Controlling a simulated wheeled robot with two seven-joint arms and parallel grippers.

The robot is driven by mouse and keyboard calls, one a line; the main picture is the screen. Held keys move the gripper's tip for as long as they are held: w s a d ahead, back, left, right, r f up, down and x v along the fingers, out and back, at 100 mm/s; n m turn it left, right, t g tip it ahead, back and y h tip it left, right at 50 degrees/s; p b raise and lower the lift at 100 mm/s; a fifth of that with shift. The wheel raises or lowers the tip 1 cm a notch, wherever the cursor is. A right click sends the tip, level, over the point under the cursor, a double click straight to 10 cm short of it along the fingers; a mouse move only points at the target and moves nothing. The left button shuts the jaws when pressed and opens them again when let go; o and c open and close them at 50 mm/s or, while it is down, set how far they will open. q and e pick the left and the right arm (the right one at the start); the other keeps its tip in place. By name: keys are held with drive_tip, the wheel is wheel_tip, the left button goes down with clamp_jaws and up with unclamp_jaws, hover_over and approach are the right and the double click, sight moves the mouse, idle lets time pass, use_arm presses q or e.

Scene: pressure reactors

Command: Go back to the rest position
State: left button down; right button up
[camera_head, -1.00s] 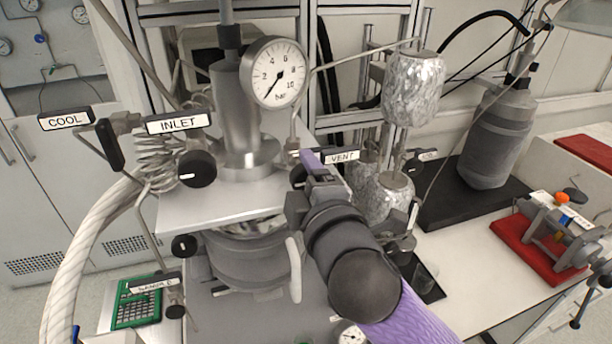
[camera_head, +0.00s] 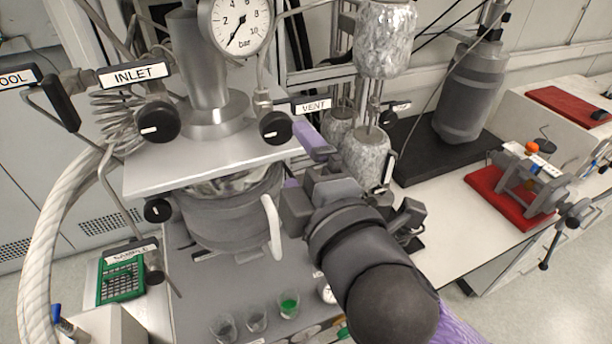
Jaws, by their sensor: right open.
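My right gripper (camera_head: 302,162) is in the middle of the head view, its arm coming in from the lower right. Its purple fingers are apart with nothing seen between them, partly hidden by the gripper's own body. It appears just below and to the right of the black VENT knob (camera_head: 275,128), which is uncovered; the gap in depth is hard to tell. The VENT label (camera_head: 311,107) is above the fingers. The reactor vessel (camera_head: 225,215) with its white handle hangs under the metal plate (camera_head: 140,172), left of the gripper. My left gripper is not in view.
A pressure gauge (camera_head: 236,22) and the INLET knob (camera_head: 158,122) are above the plate. Foil-wrapped vessels (camera_head: 368,160) stand close behind the gripper. Small glass cups (camera_head: 288,305) stand below. A red tray (camera_head: 510,198) with a device is at right. White bench between is mostly clear.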

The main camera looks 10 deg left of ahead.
drive_tip(key=shift+v, duration=1.05)
